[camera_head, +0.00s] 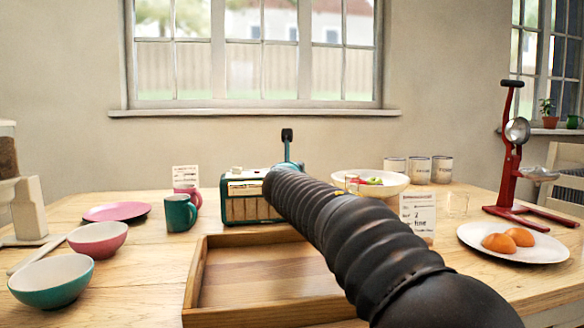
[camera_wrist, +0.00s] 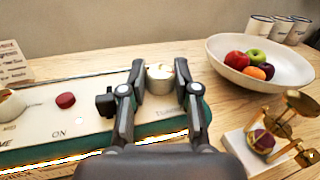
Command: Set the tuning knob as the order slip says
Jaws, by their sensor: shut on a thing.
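A teal radio with a cream top (camera_head: 250,205) stands on the table behind the wooden tray. The wrist view looks down on its cream top (camera_wrist: 85,125), with an "ON" label. My gripper (camera_wrist: 160,80) is shut on a round cream tuning knob (camera_wrist: 158,76), a finger on each side. A partly covered label beside the knob starts with "TU". The knob's pointer is not clear. A white slip with printed lines (camera_wrist: 14,62) stands behind the radio at left; it also shows in the head view (camera_head: 185,174). Its words are too small to read. My arm hides the gripper in the head view.
A red button (camera_wrist: 65,100) and another cream knob (camera_wrist: 10,104) sit on the radio's top. A fruit bowl (camera_wrist: 228,70) and a brass device (camera_wrist: 285,120) stand at right. The tray (camera_head: 195,285) lies in front, with mugs (camera_head: 180,213) and bowls at left.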

